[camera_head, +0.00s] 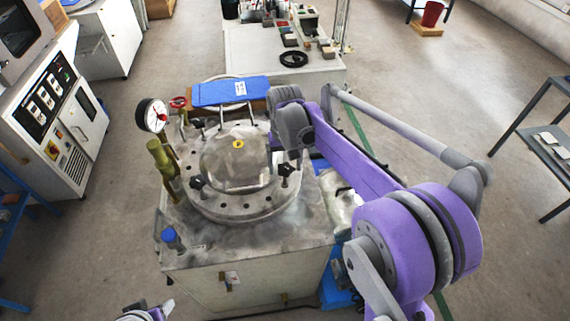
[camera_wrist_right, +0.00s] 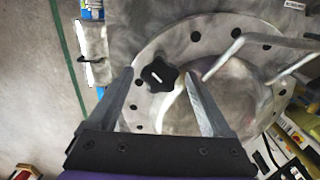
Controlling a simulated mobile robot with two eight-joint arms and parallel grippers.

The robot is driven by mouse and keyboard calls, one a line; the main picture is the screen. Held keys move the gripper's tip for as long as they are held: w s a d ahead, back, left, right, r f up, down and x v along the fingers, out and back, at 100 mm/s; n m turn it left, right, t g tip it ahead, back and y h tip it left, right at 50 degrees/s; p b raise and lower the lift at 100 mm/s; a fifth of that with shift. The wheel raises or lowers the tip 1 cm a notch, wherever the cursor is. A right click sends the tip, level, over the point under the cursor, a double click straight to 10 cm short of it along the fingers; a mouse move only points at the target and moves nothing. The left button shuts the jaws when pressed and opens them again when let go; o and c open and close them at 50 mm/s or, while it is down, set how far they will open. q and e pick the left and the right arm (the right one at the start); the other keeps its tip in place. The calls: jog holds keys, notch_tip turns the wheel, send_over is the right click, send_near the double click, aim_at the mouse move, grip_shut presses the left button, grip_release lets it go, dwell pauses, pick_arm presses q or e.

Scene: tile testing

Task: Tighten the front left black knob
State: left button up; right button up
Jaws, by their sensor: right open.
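The round metal lid (camera_head: 220,160) sits on its flange on top of the grey machine. The front left black knob (camera_head: 198,182) stands at the flange's front left, with no gripper near it. Another black knob (camera_head: 285,169) is at the front right, and one (camera_head: 197,123) is at the back left. My right arm reaches over the flange's right side; its fingers are mostly hidden in the head view. In the right wrist view my right gripper (camera_wrist_right: 158,72) is open, its fingers on either side of a black star knob (camera_wrist_right: 160,76), with no clear contact. A small part of my left arm (camera_head: 145,313) shows at the bottom edge.
A pressure gauge (camera_head: 152,115) on a brass fitting rises at the machine's left. A blue pad (camera_head: 230,91) lies behind the lid. A control cabinet (camera_head: 60,115) stands at left. A white table (camera_head: 285,70) stands behind. Open floor lies at right.

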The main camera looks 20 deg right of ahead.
notch_tip(320, 180, up, 11)
jog(key=shift+p, duration=0.4)
jog(key=shift+f, duration=0.1)
jog(key=s+a+f+n+t+p, duration=0.1)
jog(key=s+f, duration=0.3)
jog(key=s, duration=0.7)
jog(key=s+a+f+n+t+p, duration=0.1)
jog(key=s+a+f+t, duration=0.3)
jog(key=s, duration=0.7)
jog(key=shift+a+f+n, duration=0.2)
jog(key=shift+f+n, duration=0.3)
jog(key=shift+f, duration=0.3)
jog(key=shift+r, duration=0.1)
